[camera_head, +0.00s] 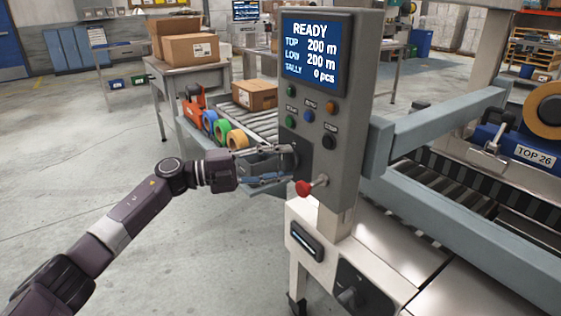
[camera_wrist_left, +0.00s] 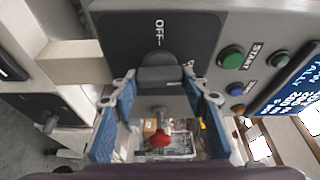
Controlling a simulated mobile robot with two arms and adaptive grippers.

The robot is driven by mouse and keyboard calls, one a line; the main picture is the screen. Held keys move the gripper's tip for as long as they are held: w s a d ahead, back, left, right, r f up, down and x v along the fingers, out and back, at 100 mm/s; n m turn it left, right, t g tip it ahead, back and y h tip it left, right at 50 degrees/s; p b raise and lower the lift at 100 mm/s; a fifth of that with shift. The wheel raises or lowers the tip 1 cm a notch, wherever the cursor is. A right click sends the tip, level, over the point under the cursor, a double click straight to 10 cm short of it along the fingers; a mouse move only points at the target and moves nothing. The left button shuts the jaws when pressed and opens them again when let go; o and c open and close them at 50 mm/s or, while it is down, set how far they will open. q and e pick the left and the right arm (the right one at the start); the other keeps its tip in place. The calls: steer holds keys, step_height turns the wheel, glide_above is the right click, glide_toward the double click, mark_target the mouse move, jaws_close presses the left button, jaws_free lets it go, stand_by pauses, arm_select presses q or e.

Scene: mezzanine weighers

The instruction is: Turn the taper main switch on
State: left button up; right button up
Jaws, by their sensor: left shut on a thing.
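The taper's grey control box (camera_head: 345,110) stands at the centre of the head view, its screen (camera_head: 314,53) reading READY. The main switch is a dark knob (camera_wrist_left: 160,76) on a dark plate (camera_wrist_left: 190,40) marked OFF, in the left wrist view. The plate also shows low on the box in the head view (camera_head: 301,150). My left gripper (camera_head: 289,163) reaches in from the left, its blue-padded fingers on both sides of the knob (camera_wrist_left: 159,84), shut on it. The fingers partly hide the knob in the head view; its pointing direction is hard to tell.
A red-tipped lever (camera_head: 304,187) sticks out just below the gripper. A green START button (camera_wrist_left: 231,57) and other buttons are near the plate. A roller conveyor (camera_head: 262,120) and tape rolls (camera_head: 222,130) lie behind. The floor at left (camera_head: 80,165) is clear.

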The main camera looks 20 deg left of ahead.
arm_select(q)
steer(key=shift+m, duration=0.4)
arm_select(e)
steer(key=shift+s+f, duration=0.15)
steer(key=shift+f, duration=0.15)
arm_select(q)
steer(key=shift+f, duration=0.1)
arm_select(e)
steer(key=shift+s+f, duration=0.1)
arm_select(q)
steer(key=o, duration=1.2)
steer(key=shift+c, duration=0.2)
steer(key=v, duration=1.2)
steer(key=shift+r, duration=0.25)
